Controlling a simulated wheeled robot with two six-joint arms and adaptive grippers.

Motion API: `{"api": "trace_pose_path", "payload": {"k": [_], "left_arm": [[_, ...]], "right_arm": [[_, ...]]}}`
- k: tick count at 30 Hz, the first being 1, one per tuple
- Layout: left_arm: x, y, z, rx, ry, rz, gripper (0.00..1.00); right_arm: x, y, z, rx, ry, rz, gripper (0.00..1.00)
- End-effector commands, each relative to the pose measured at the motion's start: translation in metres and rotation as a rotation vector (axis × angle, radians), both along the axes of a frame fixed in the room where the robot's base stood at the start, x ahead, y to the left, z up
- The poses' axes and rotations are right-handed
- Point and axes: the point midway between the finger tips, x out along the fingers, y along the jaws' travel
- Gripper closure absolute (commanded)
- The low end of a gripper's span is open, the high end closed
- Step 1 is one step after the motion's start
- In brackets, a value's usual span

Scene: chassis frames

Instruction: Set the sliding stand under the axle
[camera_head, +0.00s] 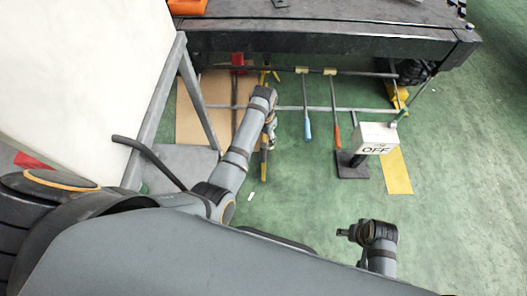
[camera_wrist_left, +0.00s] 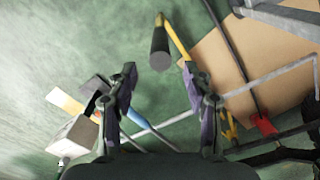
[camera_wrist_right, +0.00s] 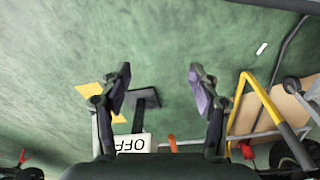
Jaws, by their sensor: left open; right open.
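A yellow stand with a long bar and black grip shows in the head view (camera_head: 264,165), below my left gripper (camera_head: 271,132). In the left wrist view its black grip (camera_wrist_left: 159,50) appears between and beyond the fingertips of my open left gripper (camera_wrist_left: 160,78); I see no contact. The right wrist view shows its bent yellow bar (camera_wrist_right: 262,92). A dark bar, seemingly the axle (camera_head: 283,69), runs under the chassis frame (camera_head: 330,42). My right gripper (camera_head: 344,234) is open and empty above bare floor; its fingers show in the right wrist view (camera_wrist_right: 160,85).
A switch box marked OFF (camera_head: 376,138) stands on a dark base. Blue-handled (camera_head: 308,128) and orange-handled (camera_head: 337,135) levers hang nearby. A red-topped stand (camera_head: 238,60) is beside a tan board (camera_head: 190,115). Green floor at right is clear.

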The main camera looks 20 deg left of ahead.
Motion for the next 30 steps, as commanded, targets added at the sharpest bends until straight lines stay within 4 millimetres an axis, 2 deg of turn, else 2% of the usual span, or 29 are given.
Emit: {"api": "trace_pose_path", "payload": {"k": [2, 9, 12, 18, 28, 30], "left_arm": [[-0.001, 0.0, -0.013, 0.001, 0.002, 0.0, 0.5], [-0.001, 0.001, -0.054, 0.001, 0.002, 0.0, 0.5], [-0.001, 0.001, -0.077, 0.002, 0.003, 0.0, 0.5], [-0.001, 0.001, -0.098, 0.0, 0.001, 0.001, 0.5], [-0.001, 0.001, -0.101, 0.0, 0.0, 0.001, 0.5], [-0.001, 0.001, -0.101, 0.0, 0.0, 0.001, 0.59]], "right_arm": [[0.0, 0.003, 0.01, 0.005, -0.001, 0.003, 0.37], [-0.007, 0.014, 0.063, 0.025, 0.005, 0.019, 0.37], [-0.006, 0.018, 0.046, 0.044, -0.037, 0.023, 0.37], [0.0, 0.024, 0.034, 0.068, -0.105, 0.024, 0.37], [0.001, 0.025, 0.033, 0.073, -0.12, 0.025, 0.37], [0.001, 0.025, 0.033, 0.073, -0.12, 0.025, 0.37]]}}
